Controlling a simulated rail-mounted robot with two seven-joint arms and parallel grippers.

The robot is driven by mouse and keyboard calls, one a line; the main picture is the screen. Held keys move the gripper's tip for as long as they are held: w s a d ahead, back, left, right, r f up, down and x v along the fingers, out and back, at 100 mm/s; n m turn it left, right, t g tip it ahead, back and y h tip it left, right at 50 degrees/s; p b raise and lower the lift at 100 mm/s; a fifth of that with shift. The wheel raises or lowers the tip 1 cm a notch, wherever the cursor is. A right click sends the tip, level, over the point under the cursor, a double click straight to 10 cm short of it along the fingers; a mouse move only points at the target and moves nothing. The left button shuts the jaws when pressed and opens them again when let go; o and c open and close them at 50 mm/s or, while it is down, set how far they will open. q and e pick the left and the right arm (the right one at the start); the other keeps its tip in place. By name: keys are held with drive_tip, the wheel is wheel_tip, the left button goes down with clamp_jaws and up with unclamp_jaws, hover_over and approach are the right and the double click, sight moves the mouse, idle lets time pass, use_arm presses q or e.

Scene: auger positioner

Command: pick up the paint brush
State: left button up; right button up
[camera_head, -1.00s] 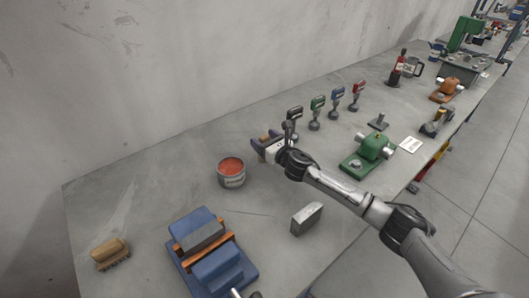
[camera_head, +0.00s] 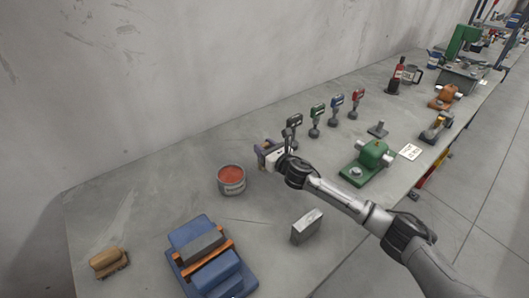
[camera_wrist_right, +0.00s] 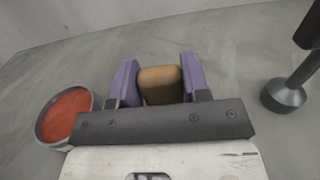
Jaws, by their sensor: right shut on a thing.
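My right gripper (camera_head: 265,150) is low over the bench, just right of the paint can, and also shows in the wrist view (camera_wrist_right: 157,72). Its two purple fingers are shut on a rounded tan-brown piece (camera_wrist_right: 160,86), which appears to be the paint brush's handle. The rest of that piece is hidden by the fingers and the gripper's body. In the head view the gripper mostly covers it. I cannot tell whether it touches the bench. My left gripper is not in view.
A can of red paint (camera_head: 231,179) stands left of the gripper; it shows in the wrist view (camera_wrist_right: 65,116). Several dark-based stands (camera_head: 293,132) are close on the right. A grey metal box (camera_head: 307,226), blue vise (camera_head: 212,262), scrub brush (camera_head: 109,262) and green machine (camera_head: 367,162) surround it.

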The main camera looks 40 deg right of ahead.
wheel_tip(320, 180, up, 5)
drive_tip(key=shift+r+p, duration=0.1)
drive_tip(key=shift+p, duration=1.1)
drive_tip(key=s+d+r, duration=0.2)
drive_tip(key=s+r, duration=0.1)
drive_tip(key=s, duration=0.2)
drive_tip(key=s+d+r+p, duration=0.1)
drive_tip(key=s+d+r, duration=0.2)
drive_tip(key=s, duration=0.2)
drive_tip(key=shift+s, duration=0.25)
idle(0.8)
